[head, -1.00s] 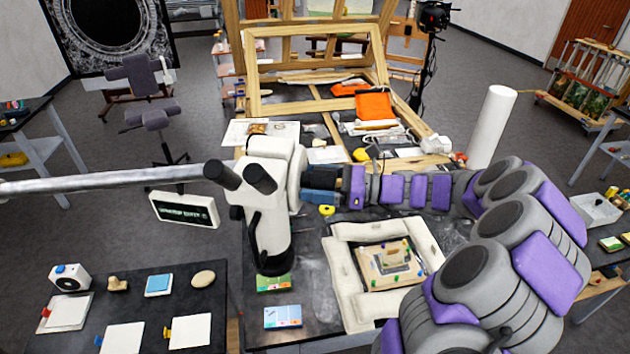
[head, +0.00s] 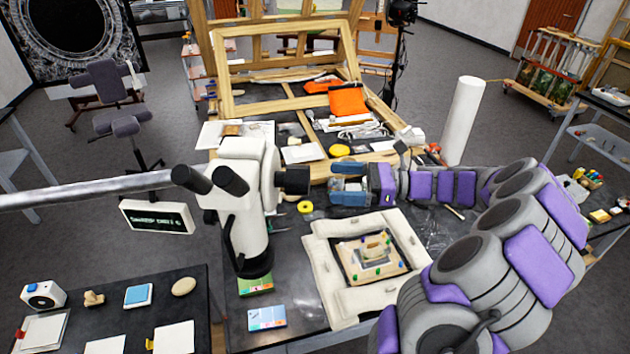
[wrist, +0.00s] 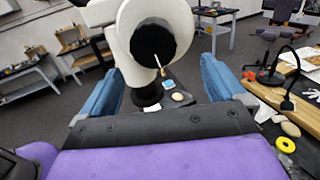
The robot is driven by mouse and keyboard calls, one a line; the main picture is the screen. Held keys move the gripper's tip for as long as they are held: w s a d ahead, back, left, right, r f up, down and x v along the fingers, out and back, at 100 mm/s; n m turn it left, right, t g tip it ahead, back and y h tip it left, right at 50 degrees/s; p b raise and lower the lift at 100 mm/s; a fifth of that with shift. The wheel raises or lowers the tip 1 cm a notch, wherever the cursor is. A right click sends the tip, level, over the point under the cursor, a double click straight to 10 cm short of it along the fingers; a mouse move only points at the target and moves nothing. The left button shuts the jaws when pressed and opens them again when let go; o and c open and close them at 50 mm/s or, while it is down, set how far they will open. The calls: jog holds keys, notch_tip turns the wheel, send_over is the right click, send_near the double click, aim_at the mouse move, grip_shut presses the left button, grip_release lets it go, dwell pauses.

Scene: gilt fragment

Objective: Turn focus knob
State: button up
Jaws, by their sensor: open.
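The white microscope (head: 244,190) stands on a dark table, with its two black eyepieces toward the left. Its black focus knob (head: 292,180) sticks out from the right side of the head. In the wrist view the knob (wrist: 150,43) faces me as a dark disc with a thin white line pointing down to the right. My gripper (head: 333,181) is right of the knob, apart from it. Its blue fingers are open and empty; in the wrist view the gripper (wrist: 160,72) has one finger on each side, with the knob ahead between them, slightly high.
A small screen (head: 157,217) with blurred green text hangs left of the microscope from a grey boom (head: 90,187). A padded cream frame (head: 318,245) around a fragment lies below my arm.

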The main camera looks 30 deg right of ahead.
jog(key=v, duration=0.6)
jog(key=shift+s+d, duration=0.1)
jog(key=shift+d, duration=0.05)
dwell(0.3)
dwell(1.5)
